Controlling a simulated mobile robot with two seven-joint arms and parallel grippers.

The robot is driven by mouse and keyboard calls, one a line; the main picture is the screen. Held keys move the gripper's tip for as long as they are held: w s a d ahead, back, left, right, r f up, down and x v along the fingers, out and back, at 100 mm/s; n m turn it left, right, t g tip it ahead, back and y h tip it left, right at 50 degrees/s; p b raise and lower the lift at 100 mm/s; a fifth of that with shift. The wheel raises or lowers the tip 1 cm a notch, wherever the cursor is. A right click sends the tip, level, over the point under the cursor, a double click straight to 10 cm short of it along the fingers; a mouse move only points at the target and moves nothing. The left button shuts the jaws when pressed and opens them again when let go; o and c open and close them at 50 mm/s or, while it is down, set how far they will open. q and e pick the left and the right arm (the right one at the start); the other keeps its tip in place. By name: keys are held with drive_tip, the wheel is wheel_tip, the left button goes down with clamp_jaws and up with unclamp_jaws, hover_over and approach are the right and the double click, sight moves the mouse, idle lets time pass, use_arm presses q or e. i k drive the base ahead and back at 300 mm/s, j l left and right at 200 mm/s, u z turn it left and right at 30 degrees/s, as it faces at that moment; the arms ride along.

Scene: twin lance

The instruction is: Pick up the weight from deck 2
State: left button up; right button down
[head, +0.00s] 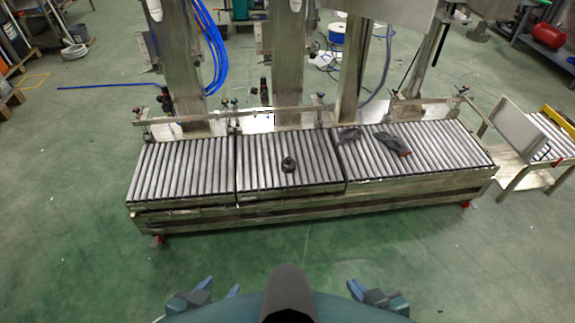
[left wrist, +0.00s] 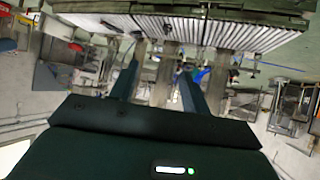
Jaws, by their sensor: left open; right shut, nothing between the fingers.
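No deck number is readable. My left gripper (head: 219,288) is open and empty at the bottom of the head view, well short of the conveyor. Its two spread fingers also show in the left wrist view (left wrist: 158,88), with nothing between them. My right gripper (head: 366,292) is shut and empty at the bottom right, also apart from the conveyor.
Dark cloth-like items (head: 392,143) lie on the right roller deck (head: 440,157). The left roller deck (head: 180,172) is bare. Steel posts (head: 290,70) and a rail stand behind the decks. A small roller stand (head: 540,140) is at the right. Green floor before the conveyor is clear.

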sight(289, 167)
drive_tip(key=i+j+z, duration=0.8)
drive_tip(key=i, duration=0.35)
drive_tip(key=i+j+z, duration=0.2)
drive_tip(key=i, duration=0.3)
